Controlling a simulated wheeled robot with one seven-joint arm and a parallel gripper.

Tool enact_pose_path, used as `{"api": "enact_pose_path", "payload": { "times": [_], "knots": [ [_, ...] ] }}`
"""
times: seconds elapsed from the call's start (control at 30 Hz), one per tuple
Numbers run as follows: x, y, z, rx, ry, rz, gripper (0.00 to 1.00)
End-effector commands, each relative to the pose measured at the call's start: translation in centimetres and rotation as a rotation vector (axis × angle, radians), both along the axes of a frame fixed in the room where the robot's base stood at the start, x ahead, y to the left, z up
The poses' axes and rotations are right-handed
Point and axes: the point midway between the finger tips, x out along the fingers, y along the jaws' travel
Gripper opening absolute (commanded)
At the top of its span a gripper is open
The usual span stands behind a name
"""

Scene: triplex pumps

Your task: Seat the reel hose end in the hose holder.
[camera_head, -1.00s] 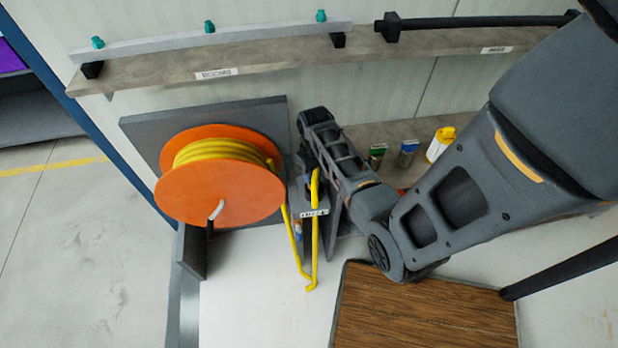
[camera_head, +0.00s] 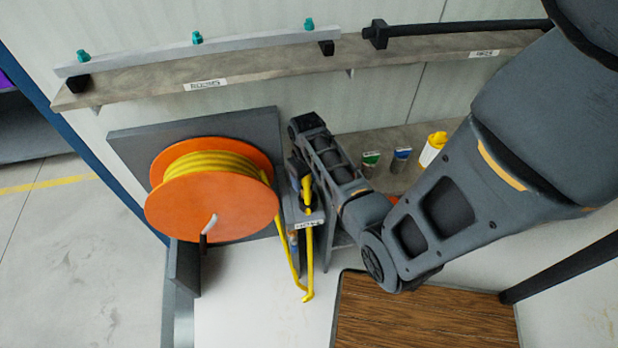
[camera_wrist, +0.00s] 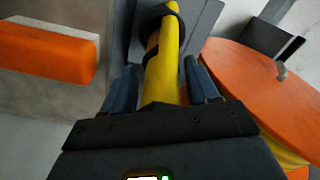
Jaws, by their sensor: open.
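The yellow hose end (camera_head: 306,186) stands roughly upright beside the reel. It also shows in the wrist view (camera_wrist: 161,75), between my two fingers. The hose holder (camera_head: 308,222) is the small labelled bracket on the grey stand, with hose showing above and below its label. In the wrist view a dark curved clip (camera_wrist: 172,10) wraps around part of the hose. I cannot tell whether the hose is fully seated. My gripper (camera_wrist: 162,80) is open, with a finger on each side of the hose and gaps between. In the head view my arm's end partly hides the gripper.
The orange reel (camera_head: 212,205) with wound yellow hose stands close left of the holder. A shelf (camera_head: 150,85) runs above. Small bottles (camera_head: 400,160) stand on a lower shelf behind my arm. A wooden-topped surface (camera_head: 420,315) lies at the front right.

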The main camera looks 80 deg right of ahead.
Motion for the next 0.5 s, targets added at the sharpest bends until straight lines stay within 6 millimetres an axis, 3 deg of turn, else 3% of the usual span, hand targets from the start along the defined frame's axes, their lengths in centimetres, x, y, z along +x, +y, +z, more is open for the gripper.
{"api": "enact_pose_path", "payload": {
  "times": [0.03, 0.5],
  "knots": [
    [-1.7, 2.1, -2.7, 0.045, 0.036, -0.001, 0.59],
    [-1.5, 1.9, 6.7, 0.043, 0.032, -0.002, 0.59]
  ]
}}
